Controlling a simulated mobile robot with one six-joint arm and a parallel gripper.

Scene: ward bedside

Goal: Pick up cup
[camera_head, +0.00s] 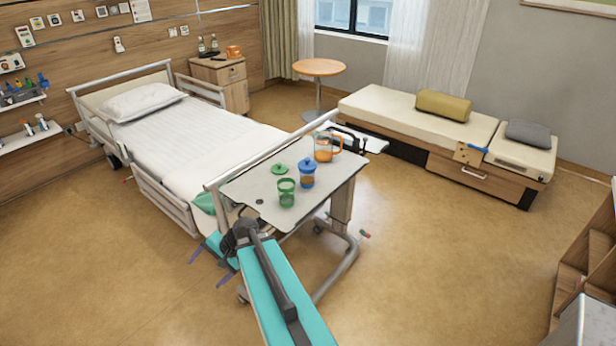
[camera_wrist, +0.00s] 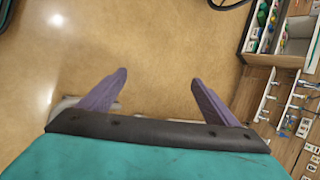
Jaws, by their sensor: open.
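A green see-through cup (camera_head: 287,193) stands upright without a lid on the overbed table (camera_head: 250,183). A green lid (camera_head: 280,169) lies just behind it. A blue cup with a blue lid (camera_head: 307,174) stands to its right. My gripper (camera_head: 205,273) is at the lower left, beyond the table's front left edge, apart from the cups. In the wrist view my gripper (camera_wrist: 160,77) has its two purple fingers spread with only floor between them. No cup shows in the wrist view.
An orange jug (camera_head: 324,149) stands at the table's back. The bed (camera_head: 190,130) is behind and left of the table. A sofa bench (camera_head: 400,112) with cushions is at the right. The floor right of the table is mostly clear.

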